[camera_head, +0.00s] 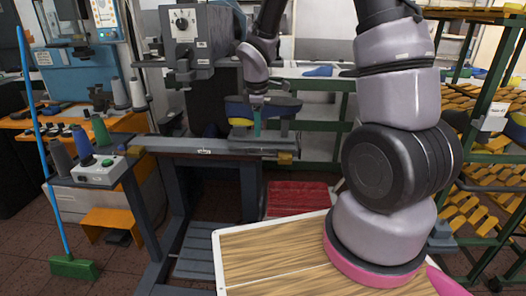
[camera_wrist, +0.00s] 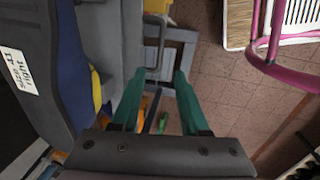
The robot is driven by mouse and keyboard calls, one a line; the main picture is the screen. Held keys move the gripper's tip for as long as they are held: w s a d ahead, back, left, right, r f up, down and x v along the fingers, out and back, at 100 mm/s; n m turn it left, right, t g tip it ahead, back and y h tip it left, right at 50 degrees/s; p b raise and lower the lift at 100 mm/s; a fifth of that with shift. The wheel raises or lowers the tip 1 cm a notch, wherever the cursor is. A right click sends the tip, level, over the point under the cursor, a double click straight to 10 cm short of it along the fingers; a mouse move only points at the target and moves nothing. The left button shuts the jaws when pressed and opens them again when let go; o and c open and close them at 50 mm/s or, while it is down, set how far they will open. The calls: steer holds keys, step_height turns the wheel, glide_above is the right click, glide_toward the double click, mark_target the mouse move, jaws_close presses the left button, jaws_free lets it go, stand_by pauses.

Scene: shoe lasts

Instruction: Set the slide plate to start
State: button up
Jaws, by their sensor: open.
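A long grey slide rail (camera_head: 205,145) lies on top of the dark metal stand, with a small label on its front. A grey plate-like block (camera_head: 285,125) sits on it under a dark blue and yellow piece (camera_head: 285,105); I cannot tell for sure which part is the slide plate. My gripper (camera_head: 257,128) points down in front of this piece. In the wrist view my gripper (camera_wrist: 160,85) has its teal fingers apart, with a thin grey bar (camera_wrist: 155,50) seen beyond and between them.
A white control box (camera_head: 100,172) with green and red buttons stands left of the rail. A grey machine head (camera_head: 190,35) rises behind. A wooden-topped surface (camera_head: 270,260) is in front, a red seat (camera_head: 297,197) below. Green racks of lasts (camera_head: 480,130) stand right.

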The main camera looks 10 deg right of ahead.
mark_target(259, 154)
steer(key=f, duration=0.3)
steer(key=w+f, duration=0.1)
steer(key=f, duration=0.5)
steer(key=shift+w+d+f, duration=0.25)
steer(key=shift+w+f, duration=0.15)
jaws_close()
stand_by(0.9)
